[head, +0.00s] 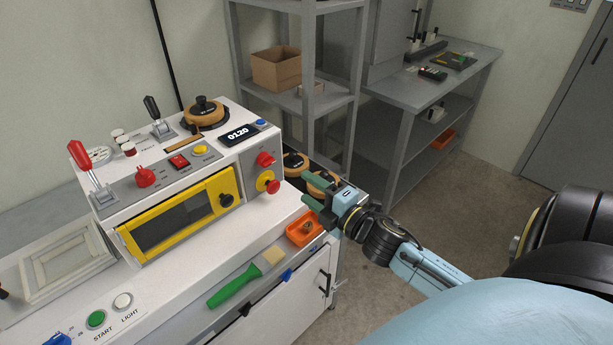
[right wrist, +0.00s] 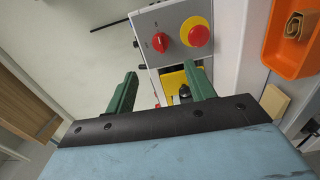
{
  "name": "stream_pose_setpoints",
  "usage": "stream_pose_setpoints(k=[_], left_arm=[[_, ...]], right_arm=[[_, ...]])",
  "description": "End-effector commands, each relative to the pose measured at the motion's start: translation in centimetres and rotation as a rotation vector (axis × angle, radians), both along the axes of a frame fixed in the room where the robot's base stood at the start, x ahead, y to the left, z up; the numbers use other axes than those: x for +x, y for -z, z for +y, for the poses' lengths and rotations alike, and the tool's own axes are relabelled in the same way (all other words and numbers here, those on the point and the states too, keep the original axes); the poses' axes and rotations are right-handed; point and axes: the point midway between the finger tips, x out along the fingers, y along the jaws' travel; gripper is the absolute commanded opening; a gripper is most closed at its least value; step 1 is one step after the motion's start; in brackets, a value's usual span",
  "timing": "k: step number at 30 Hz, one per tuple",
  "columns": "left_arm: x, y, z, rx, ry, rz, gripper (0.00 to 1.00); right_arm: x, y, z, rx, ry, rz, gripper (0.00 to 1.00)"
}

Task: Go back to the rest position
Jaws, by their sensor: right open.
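My right gripper (head: 312,193) is open and empty in the head view, its green fingers apart above the right end of the white bench. In the right wrist view its two green fingers (right wrist: 162,92) point at the machine's side panel, with nothing between them. The box former (head: 170,175) is a white machine with a yellow-framed window, standing on the bench left of the gripper. Its red knob and red-on-yellow button (right wrist: 196,34) show in the right wrist view. My left gripper is not in view.
An orange bin (head: 304,229) and a green-handled brush (head: 235,286) are at the bench's front edge. Round wooden-rimmed pieces (head: 296,160) lie behind the gripper. A grey shelf (head: 325,103) with a cardboard box (head: 277,68) stands behind. The floor (head: 480,200) at right is clear.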

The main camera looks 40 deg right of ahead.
Motion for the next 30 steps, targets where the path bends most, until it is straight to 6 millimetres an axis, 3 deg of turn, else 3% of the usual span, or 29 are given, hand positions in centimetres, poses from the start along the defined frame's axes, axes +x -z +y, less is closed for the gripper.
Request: stream_pose_setpoints(k=[10, 16, 20, 24, 30], left_arm=[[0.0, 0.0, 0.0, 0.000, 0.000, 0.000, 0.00], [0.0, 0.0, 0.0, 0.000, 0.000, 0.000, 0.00], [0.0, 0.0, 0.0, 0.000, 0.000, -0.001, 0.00], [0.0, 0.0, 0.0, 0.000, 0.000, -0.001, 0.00], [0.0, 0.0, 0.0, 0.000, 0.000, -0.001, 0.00]], right_arm=[[-0.1, 0.2, 0.1, 0.025, 0.016, 0.012, 0.54], [-1.7, 2.3, 0.7, 0.273, 0.185, 0.157, 0.54], [-4.3, 4.8, 2.0, 0.522, 0.352, 0.328, 0.54], [-8.2, 7.4, 4.6, 0.766, 0.524, 0.536, 0.54], [-13.7, 9.3, 8.6, 0.988, 0.706, 0.791, 0.54]])
